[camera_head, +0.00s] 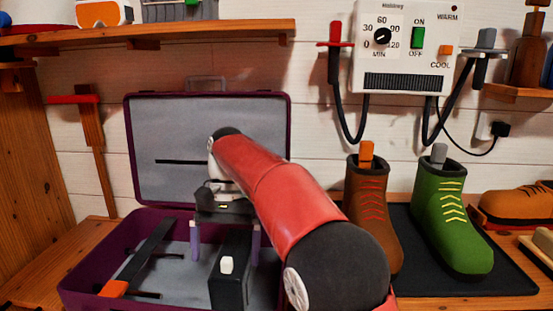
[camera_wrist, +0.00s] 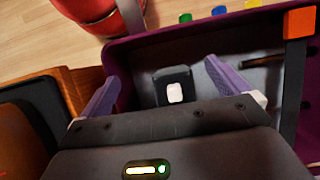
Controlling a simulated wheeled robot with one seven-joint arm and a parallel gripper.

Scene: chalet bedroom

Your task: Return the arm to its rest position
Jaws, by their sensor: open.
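My gripper (camera_head: 225,240) is over the open purple case (camera_head: 95,262), its two purple fingers pointing down and spread apart. In the wrist view my gripper (camera_wrist: 165,92) shows the same spread fingers with a black box (camera_wrist: 172,76) with a white button below and between them. I see no finger closed on it. In the head view the black box (camera_head: 231,282) stands in the case in front of my gripper. My red arm reaches from the lower right to the case and hides part of its right side.
A black strap-like bar with an orange end (camera_head: 115,288) lies in the case's left part. The case lid (camera_head: 170,130) stands open behind. Brown (camera_head: 367,205) and green (camera_head: 450,215) boots stand on a black mat (camera_head: 505,278) to the right. A wooden shelf (camera_head: 200,33) hangs above.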

